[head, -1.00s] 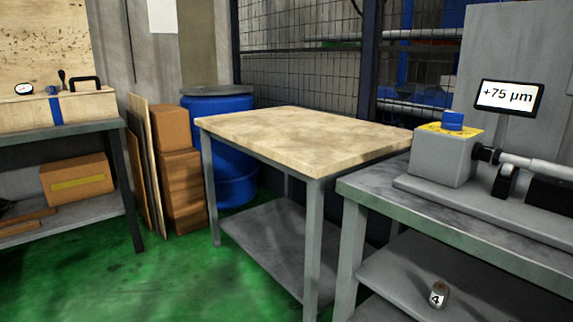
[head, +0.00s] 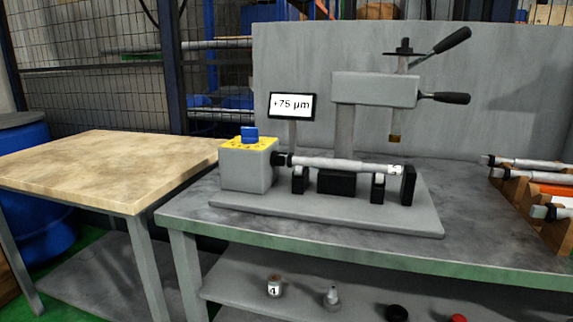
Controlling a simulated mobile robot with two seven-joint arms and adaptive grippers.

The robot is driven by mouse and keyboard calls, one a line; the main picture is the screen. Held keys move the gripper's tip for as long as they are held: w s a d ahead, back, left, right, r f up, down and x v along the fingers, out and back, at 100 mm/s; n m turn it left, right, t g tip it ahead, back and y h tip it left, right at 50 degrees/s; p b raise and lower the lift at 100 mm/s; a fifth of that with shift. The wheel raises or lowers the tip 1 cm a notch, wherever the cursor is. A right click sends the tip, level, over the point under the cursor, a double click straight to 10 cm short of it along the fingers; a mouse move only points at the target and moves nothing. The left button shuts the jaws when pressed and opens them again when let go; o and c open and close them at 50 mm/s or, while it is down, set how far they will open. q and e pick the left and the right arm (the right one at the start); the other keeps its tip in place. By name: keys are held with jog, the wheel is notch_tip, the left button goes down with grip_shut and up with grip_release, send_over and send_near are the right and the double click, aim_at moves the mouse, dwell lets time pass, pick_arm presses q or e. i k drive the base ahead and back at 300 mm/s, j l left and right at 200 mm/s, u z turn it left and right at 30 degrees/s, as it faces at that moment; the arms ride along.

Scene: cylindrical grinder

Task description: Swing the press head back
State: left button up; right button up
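The press head (head: 374,90) is a grey block on an upright column behind the bench fixture. It carries two levers with black handles (head: 446,97) that point right, and a spindle with a brass-coloured tip (head: 394,138). The tip hangs above the right part of a grey shaft (head: 335,162), with a clear gap between them. The shaft lies level on black supports, its left end at the grey box with the yellow top and blue knob (head: 249,136). Neither of my grippers is in view.
A display (head: 292,106) reads +75 µm. A wooden rack (head: 535,200) with several shafts stands at the right. Small parts, one marked 4 (head: 274,287), sit on the lower shelf. The wood-topped table (head: 100,168) at left is bare.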

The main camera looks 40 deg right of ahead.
aim_at(372, 88)
jog(key=i+j+z, duration=0.2)
jog(key=z, duration=1.5)
jog(key=j+z, duration=0.85)
jog(key=k+j, duration=0.1)
jog(key=j, duration=0.25)
jog(key=j+z, duration=0.1)
jog(key=j, duration=0.3)
jog(key=k+j, duration=0.2)
jog(key=j, duration=0.15)
jog(key=i+l, duration=0.1)
jog(key=l, duration=0.25)
jog(key=i+l, duration=0.15)
jog(key=l, duration=0.2)
jog(key=i+l, duration=0.1)
jog(key=l, duration=0.25)
jog(key=i+l+u, duration=0.1)
jog(key=l, duration=0.25)
jog(key=l+u, duration=0.15)
jog(key=l, duration=1)
